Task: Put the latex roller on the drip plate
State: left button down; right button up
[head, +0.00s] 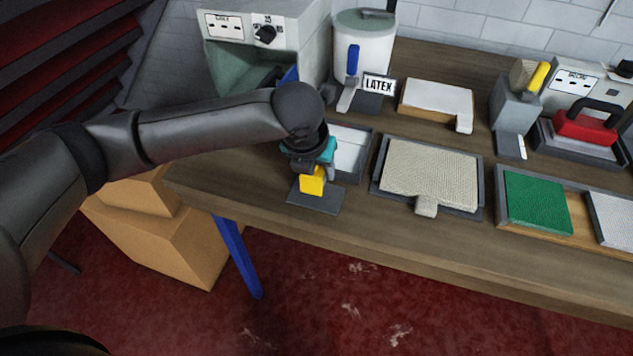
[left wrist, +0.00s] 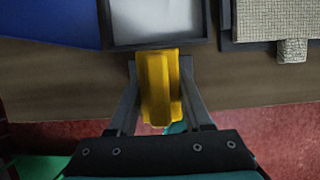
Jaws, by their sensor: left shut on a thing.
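My left gripper (head: 312,170) is shut on a yellow block-like handle (head: 312,181), which I take to be the latex roller. In the left wrist view the yellow handle (left wrist: 157,88) sits between the two dark fingers; no roller end can be made out. The drip plate appears to be the dark flat plate (head: 322,204) near the table's front edge, just in front of the white tray. In the head view the yellow part overlaps this plate; I cannot tell whether it touches. My right gripper is not in view.
The white-bottomed tray (head: 350,152) lies just behind the gripper. A framed beige rug piece (head: 430,172) is to its right. A white pot (head: 365,45), a LATEX sign (head: 379,85) and a blue-handled tool (head: 352,60) stand behind. Bare wood (head: 240,185) lies left.

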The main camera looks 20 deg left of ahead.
aim_at(316, 181)
pick_arm(q)
notch_tip(316, 181, down, 4)
jog(key=shift+r+b, duration=0.1)
jog(key=shift+b, duration=0.3)
jog(key=shift+c, duration=1.6)
grip_release()
jog(key=shift+s+r, duration=0.1)
jog(key=shift+r, duration=0.15)
jog(key=p+v, duration=0.3)
jog(key=v, duration=0.8)
jog(key=shift+r, duration=0.3)
